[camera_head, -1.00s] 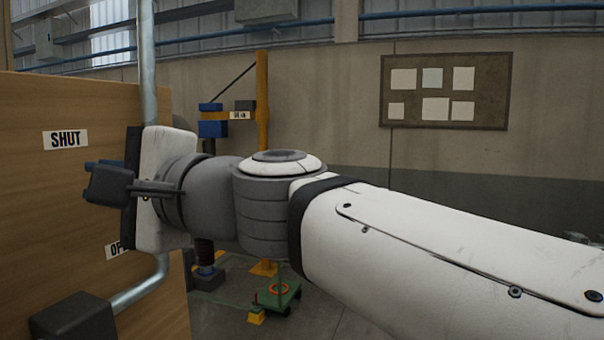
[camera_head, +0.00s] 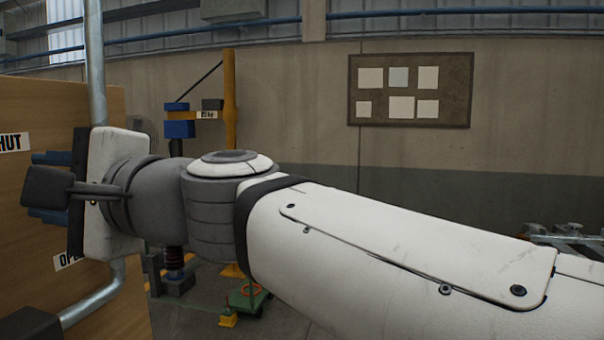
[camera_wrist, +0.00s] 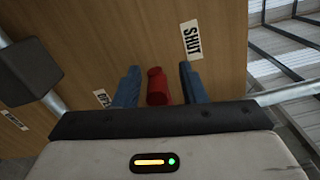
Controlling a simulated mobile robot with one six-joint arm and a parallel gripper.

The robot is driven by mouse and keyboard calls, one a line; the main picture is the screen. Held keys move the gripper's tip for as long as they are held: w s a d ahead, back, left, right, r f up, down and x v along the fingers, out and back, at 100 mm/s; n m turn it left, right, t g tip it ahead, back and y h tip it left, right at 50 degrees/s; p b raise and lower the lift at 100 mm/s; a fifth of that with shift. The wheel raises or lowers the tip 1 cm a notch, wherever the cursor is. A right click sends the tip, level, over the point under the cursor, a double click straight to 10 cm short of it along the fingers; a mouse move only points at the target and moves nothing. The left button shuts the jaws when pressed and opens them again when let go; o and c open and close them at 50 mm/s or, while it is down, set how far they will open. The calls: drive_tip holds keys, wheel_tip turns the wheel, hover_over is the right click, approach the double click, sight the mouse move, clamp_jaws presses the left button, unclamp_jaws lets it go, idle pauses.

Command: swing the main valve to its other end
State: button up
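In the wrist view a red grip (camera_wrist: 156,88), which looks like the valve's handle, stands out from a wooden panel (camera_wrist: 120,30). My gripper (camera_wrist: 160,86) has its two blue fingers apart, one on each side of the red grip, with a gap on both sides. The SHUT label (camera_wrist: 192,40) is up and right of the grip; the OPEN label (camera_wrist: 101,99) is to its left, partly hidden. In the head view my gripper (camera_head: 48,187) is at the panel's face between the SHUT label (camera_head: 12,142) and the OPEN label (camera_head: 70,260). The red grip is hidden there.
A metal pipe (camera_head: 95,60) runs upright by the panel, and a bent pipe (camera_head: 95,300) leads to a dark box (camera_head: 25,325). A blue and yellow stand (camera_head: 230,95) and small green cart (camera_head: 250,298) are behind. A notice board (camera_head: 410,90) hangs on the wall.

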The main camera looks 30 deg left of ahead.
drive_tip(key=b+v, duration=0.1)
drive_tip(key=v, duration=0.7)
drive_tip(key=shift+a, duration=0.1)
drive_tip(key=w+d+f+t+h+p, duration=0.2)
drive_tip(key=w+d+f+t+h, duration=0.6)
drive_tip(key=w+d+f, duration=1.3)
drive_tip(key=s+d+f+h, duration=0.1)
drive_tip(key=d+f+h, duration=0.2)
drive_tip(key=d, duration=0.6)
drive_tip(key=s+d+f+h+p, duration=0.1)
drive_tip(key=d+f+h, duration=0.2)
drive_tip(key=d+f, duration=0.5)
drive_tip(key=s+d+f+h+p, duration=0.1)
drive_tip(key=d+f+h, duration=0.2)
drive_tip(key=d+f, duration=0.3)
drive_tip(key=d, duration=0.3)
drive_tip(key=shift+s+d+m, duration=0.25)
drive_tip(key=shift+d+m, duration=0.15)
